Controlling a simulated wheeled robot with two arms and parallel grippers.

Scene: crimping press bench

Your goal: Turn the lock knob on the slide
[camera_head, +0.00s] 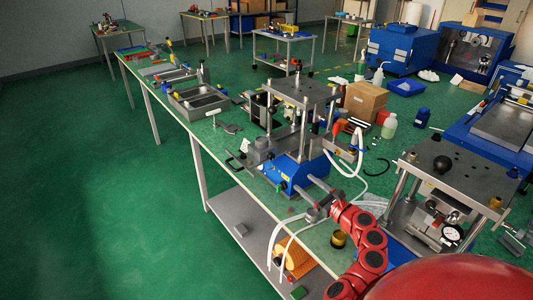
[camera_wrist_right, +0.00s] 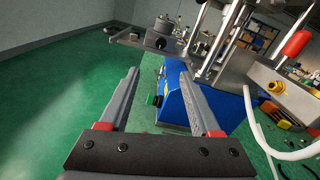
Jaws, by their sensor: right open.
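The press (camera_head: 286,172) has a blue base and a grey steel slide. In the right wrist view, a dark round knob (camera_wrist_right: 156,42) sits on the side of the grey slide (camera_wrist_right: 130,40), beyond my fingertips. My right gripper (camera_head: 304,187) is beside the blue base in the head view, at the end of my red arm. In the wrist view the right gripper (camera_wrist_right: 160,72) has its two fingers wide apart with nothing between them. The knob appears ahead of the gap, apart from the fingers. My left gripper is not in view.
A green button (camera_wrist_right: 151,99) is on the blue base (camera_wrist_right: 175,105). White hoses (camera_head: 345,165) loop on the press's right. A steel block with a yellow fitting (camera_wrist_right: 278,86) and red handle is at right. A second press (camera_head: 450,180) stands nearby. Open green floor lies left.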

